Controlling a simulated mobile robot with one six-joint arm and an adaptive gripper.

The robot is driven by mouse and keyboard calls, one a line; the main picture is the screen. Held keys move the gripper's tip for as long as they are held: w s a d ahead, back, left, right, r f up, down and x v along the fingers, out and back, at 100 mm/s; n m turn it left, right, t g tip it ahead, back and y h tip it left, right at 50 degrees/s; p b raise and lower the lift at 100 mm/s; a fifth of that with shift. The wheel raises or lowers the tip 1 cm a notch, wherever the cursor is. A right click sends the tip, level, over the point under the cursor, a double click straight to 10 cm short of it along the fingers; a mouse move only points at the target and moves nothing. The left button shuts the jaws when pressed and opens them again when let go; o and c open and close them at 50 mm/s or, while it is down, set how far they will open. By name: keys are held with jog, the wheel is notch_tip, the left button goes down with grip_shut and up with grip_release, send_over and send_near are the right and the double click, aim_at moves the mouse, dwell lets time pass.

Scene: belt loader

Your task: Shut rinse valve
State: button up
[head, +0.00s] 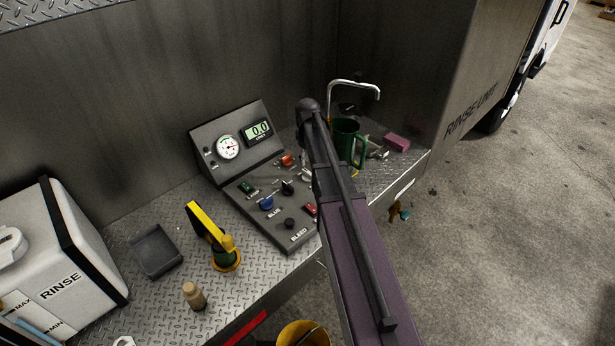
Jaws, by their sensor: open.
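No valve in the head view carries a readable "rinse valve" label. A yellow-and-black lever (205,222) stands tilted up on a round yellow-rimmed base on the metal deck, right of the white box marked RINSE (62,240). A small brass-coloured fitting with a teal part (398,212) hangs at the deck's front edge on the right. I cannot tell from their looks which is the rinse valve or how it is set. My purple and black arm reaches up across the middle, over the deck. My gripper is not clearly visible; the arm hides that area.
A sloped control panel (265,172) with a gauge, display and coloured knobs stands left of my arm. A grey tray (156,250) and tan bottle (194,296) are at left.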

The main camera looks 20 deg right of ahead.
aim_at(308, 171)
jog(key=shift+f+b, duration=3)
jog(key=shift+f, duration=0.25)
grip_shut()
